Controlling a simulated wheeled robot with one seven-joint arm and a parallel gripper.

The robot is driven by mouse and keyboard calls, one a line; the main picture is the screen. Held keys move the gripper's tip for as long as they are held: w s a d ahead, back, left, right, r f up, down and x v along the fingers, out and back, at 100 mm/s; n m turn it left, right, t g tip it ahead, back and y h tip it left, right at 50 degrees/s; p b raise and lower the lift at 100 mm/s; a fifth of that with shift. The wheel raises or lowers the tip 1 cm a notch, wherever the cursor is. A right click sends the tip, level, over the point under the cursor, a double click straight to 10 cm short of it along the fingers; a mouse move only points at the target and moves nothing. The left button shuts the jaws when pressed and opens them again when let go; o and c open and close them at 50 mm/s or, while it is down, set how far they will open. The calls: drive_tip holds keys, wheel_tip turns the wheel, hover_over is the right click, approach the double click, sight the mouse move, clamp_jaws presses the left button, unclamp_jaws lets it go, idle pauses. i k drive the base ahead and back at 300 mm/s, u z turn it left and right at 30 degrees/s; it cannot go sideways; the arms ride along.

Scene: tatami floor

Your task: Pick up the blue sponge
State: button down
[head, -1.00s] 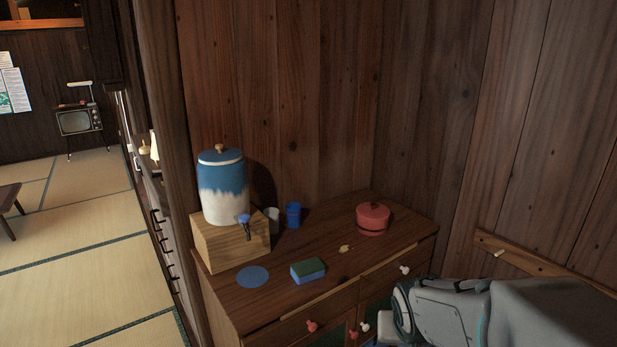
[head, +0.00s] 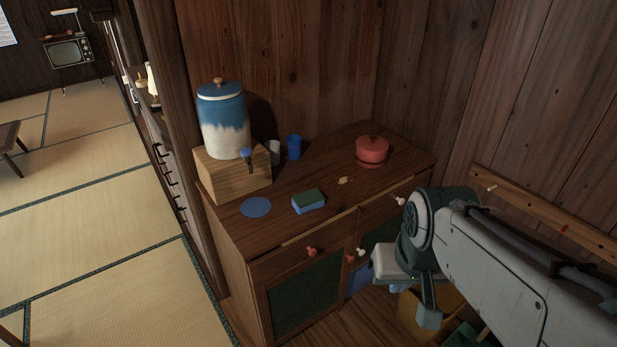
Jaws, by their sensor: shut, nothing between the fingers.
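The blue sponge (head: 309,204), with a dark green top, lies flat on the wooden cabinet top (head: 270,235) near its front edge. My gripper (head: 429,318) is at the lower right, in front of the cabinet and below its top. It points down, shut and empty, well apart from the sponge, to its right and nearer to me. My arm hides part of the cabinet's right front.
A blue round mat (head: 256,207) lies left of the sponge. Behind stand a blue-and-white dispenser (head: 222,125) on a wooden block (head: 235,176), a grey cup (head: 274,153), a blue cup (head: 294,147) and a red pot (head: 371,150). Wooden walls close the back and right.

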sight(306, 202)
drive_tip(key=u, duration=1.9)
drive_tip(key=i, duration=0.95)
drive_tip(key=z, duration=3.2)
drive_tip(key=i, duration=0.5)
